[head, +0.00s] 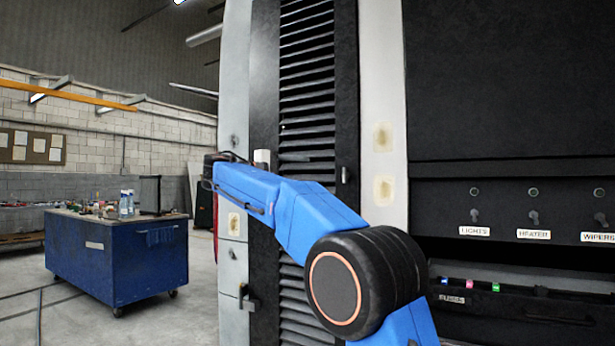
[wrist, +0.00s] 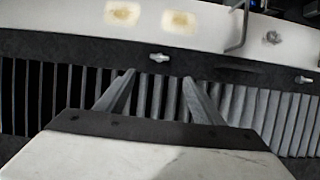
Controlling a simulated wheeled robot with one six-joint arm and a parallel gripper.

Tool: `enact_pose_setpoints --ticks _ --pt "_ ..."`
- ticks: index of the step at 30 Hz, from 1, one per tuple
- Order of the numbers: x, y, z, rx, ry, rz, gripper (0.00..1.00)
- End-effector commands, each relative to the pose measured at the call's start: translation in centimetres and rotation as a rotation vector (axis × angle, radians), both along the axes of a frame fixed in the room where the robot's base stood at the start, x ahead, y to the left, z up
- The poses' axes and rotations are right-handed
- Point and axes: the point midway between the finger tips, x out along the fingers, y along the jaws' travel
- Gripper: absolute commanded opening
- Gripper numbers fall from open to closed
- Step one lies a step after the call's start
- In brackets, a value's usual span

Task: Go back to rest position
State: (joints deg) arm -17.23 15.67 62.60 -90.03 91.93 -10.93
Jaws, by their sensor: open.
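My gripper (wrist: 158,75) shows in the wrist view with its two fingers spread apart and nothing between them. It faces a black louvred panel (wrist: 60,90) with vertical slats in that view. In the head view, my blue arm reaches up and left across the same louvred panel (head: 307,60). The gripper itself is mostly hidden behind the arm there. I cannot tell whether the fingers touch the panel.
A black panel at right carries switches labelled LIGHTS (head: 474,216), HEATER (head: 533,218) and WIPERS (head: 599,219). An open fuse drawer (head: 520,308) sits below. A blue wheeled workbench (head: 120,262) with bottles stands at left. The floor (head: 200,315) beside it looks clear.

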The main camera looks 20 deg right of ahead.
Motion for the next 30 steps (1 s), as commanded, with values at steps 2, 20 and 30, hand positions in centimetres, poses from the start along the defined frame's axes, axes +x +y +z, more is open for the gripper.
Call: enact_pose_setpoints --ticks 2,20,30 --pt "-0.1 0.2 0.0 0.0 0.0 0.0 0.62" --pt "-1.0 -0.7 -0.8 0.035 0.016 0.017 0.62" --pt "-8.2 -4.8 -8.6 0.298 0.103 0.116 0.62"
